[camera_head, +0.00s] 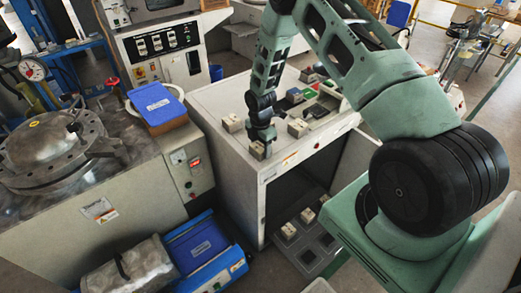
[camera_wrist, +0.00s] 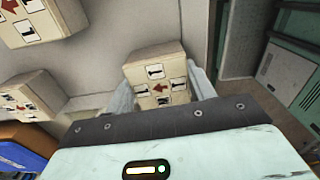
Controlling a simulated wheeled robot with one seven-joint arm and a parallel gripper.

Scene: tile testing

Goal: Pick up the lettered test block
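Several pale beige blocks with small printed marks stand on the white cabinet top (camera_head: 222,97). In the head view, my gripper (camera_head: 261,140) points down over one block (camera_head: 257,150) near the cabinet's front edge. In the wrist view, this block (camera_wrist: 158,78) shows a red arrow and small black pictures, and sits between the two fingers of my gripper (camera_wrist: 162,92). The fingers are wide apart, one on each side; firm contact does not show. Other blocks stand nearby (camera_head: 232,123) (camera_head: 298,128). Letters are too small to read, so I cannot tell which block is the lettered one.
Two more marked blocks (camera_wrist: 35,22) (camera_wrist: 28,103) lie left in the wrist view. Green and dark items (camera_head: 310,94) lie further back on the cabinet top. Below, an open compartment has a pulled-out tray (camera_head: 318,262) with blocks. A blue-lidded box (camera_head: 157,104) stands left.

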